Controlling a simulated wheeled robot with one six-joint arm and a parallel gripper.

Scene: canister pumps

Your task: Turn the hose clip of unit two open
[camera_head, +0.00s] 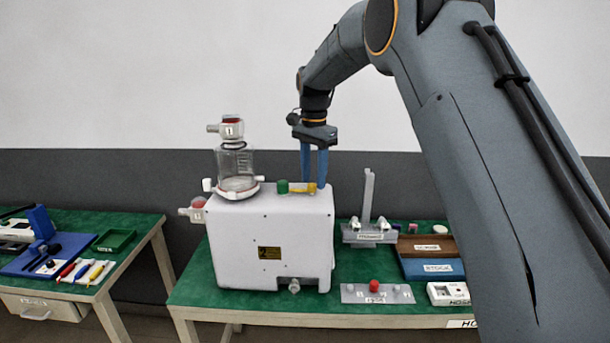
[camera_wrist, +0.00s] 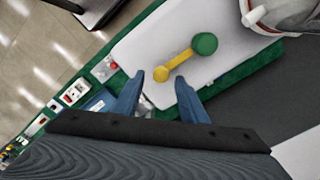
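A white pump box (camera_head: 265,240) stands on the green table, with a clear canister (camera_head: 236,165) at its top left. On its top lies a yellow lever (camera_head: 301,188) with a green knob (camera_head: 283,187) at one end. In the wrist view the yellow lever (camera_wrist: 176,61) runs from the green knob (camera_wrist: 205,44) to a round yellow end. I cannot tell for certain which part is the hose clip of unit two. My gripper (camera_head: 314,184) points down by the lever's yellow end. Its blue fingers (camera_wrist: 160,80) are apart, with nothing held between them.
Left of the box, a red-capped fitting (camera_head: 196,208) sticks out. Right of it are a grey stand with an upright post (camera_head: 369,195), a grey plate with a red knob (camera_head: 374,287), and brown (camera_head: 425,247) and blue (camera_head: 434,269) trays. A second table stands at the left across a gap.

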